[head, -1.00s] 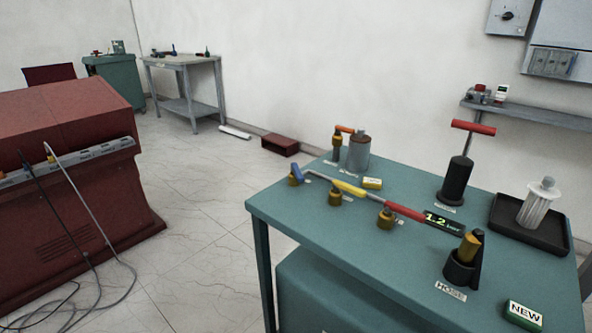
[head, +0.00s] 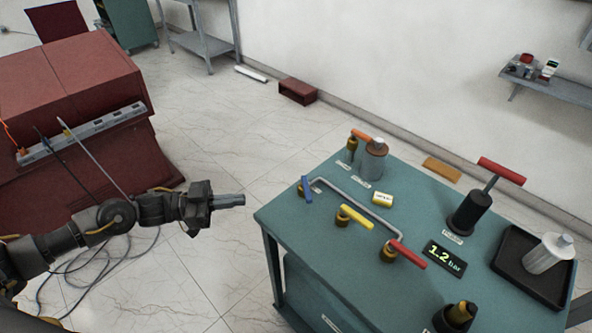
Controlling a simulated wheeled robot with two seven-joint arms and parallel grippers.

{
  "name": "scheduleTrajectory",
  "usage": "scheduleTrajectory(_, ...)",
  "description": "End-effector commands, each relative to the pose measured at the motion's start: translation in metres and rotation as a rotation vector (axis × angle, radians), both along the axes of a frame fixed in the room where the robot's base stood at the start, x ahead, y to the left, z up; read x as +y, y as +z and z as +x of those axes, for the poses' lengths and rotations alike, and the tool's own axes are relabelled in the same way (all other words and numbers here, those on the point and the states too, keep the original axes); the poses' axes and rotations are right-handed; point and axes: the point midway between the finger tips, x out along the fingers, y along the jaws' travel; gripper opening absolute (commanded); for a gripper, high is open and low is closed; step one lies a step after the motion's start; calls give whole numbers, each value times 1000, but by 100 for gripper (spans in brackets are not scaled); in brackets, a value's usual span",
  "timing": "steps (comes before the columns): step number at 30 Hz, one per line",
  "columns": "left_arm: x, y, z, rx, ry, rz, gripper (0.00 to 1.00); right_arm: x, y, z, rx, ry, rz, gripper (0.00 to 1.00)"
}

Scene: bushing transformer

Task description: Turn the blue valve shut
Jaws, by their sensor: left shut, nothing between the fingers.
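The blue valve handle (head: 306,187) sits on a brass body at the left end of the grey pipe (head: 358,204), near the left edge of the teal table (head: 300,233). The handle lies across the line of the pipe. My left gripper (head: 240,200) points right in the head view, its fingers shut and empty. It is in the air left of the table, apart from the blue valve. My right gripper is out of view.
A yellow-handled valve (head: 355,217) and a red-handled valve (head: 407,253) stand along the pipe. A grey canister (head: 373,162), hand pump (head: 470,212), black tray (head: 520,283) and 1.2 bar display (head: 443,257) share the table. A red cabinet (head: 70,85) stands left.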

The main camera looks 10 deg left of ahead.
Motion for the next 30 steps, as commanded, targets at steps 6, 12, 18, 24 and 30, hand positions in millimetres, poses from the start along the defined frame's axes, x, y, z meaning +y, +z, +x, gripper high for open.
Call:
scheduleTrajectory(6, -6, 1, 2, 0, -10, -3, 0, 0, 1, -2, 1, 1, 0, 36)
scheduleTrajectory(12, -32, 4, 12, -2, -14, -6, 0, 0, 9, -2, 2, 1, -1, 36)
scheduleTrajectory(18, -71, 4, 26, -3, -10, -5, 0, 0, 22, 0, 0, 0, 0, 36)
scheduleTrajectory(24, -105, 4, 38, -3, -8, -4, 0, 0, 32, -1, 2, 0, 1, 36)
scheduleTrajectory(30, -126, 2, 46, -1, -7, -3, 0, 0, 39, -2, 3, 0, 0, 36)
